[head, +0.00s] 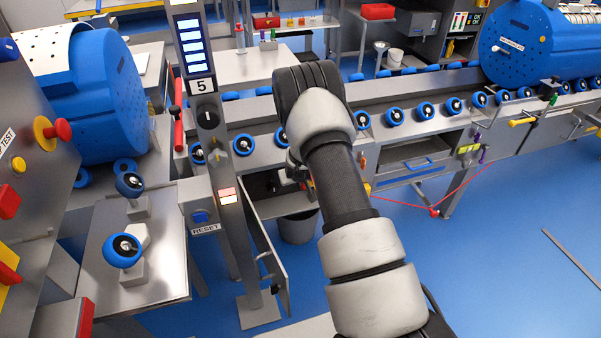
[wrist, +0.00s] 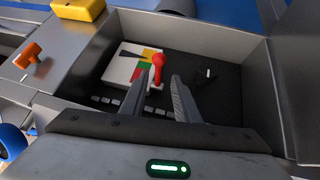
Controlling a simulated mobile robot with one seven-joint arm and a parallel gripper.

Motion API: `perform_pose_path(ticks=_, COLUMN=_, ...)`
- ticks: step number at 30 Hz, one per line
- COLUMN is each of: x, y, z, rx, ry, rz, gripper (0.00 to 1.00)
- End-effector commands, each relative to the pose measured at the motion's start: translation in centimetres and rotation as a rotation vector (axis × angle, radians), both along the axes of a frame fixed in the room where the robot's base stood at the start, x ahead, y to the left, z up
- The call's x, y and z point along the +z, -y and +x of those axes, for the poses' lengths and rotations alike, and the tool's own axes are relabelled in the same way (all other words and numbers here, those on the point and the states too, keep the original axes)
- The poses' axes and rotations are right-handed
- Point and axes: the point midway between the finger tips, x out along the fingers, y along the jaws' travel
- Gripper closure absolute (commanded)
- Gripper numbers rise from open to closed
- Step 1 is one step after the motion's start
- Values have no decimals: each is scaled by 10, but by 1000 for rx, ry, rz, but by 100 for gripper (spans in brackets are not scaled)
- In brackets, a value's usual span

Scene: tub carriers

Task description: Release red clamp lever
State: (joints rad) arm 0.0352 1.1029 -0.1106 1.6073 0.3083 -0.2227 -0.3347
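In the wrist view, a red lever (wrist: 158,64) with a rounded knob stands on a white block with yellow, green and red patches (wrist: 118,68). The block sits inside a dark-floored open metal compartment (wrist: 240,60). My gripper (wrist: 161,75) is open and empty, its fingers reaching into the compartment. The red knob shows between the two fingertips, seemingly beyond them; I see no contact. In the head view my arm hides most of the gripper and the lever.
A small black object (wrist: 205,76) lies in the compartment right of the fingers. An orange handle (wrist: 28,56) and a yellow block (wrist: 78,8) stand outside its walls. In the head view, an open cabinet door (head: 268,250) and a grey bin (head: 298,228) are below; a red cord (head: 434,211) hangs right.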

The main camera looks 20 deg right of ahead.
Motion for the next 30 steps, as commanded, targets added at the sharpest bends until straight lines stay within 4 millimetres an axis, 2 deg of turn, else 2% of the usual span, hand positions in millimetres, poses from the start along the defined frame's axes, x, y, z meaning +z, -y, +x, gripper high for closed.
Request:
perform_pose_path(ticks=1, x=15, y=-3, z=-7, rx=1, ry=1, rz=1, gripper=71)
perform_pose_path(ticks=3, x=28, y=-7, z=-18, rx=1, ry=0, rz=0, gripper=71)
perform_pose_path(ticks=12, x=77, y=-20, z=-56, rx=2, ry=1, rz=0, gripper=71)
perform_pose_path(ticks=19, x=92, y=-23, z=-69, rx=0, ry=-1, rz=1, gripper=71)
perform_pose_path(ticks=30, x=93, y=-23, z=-70, rx=0, ry=-1, rz=0, gripper=71)
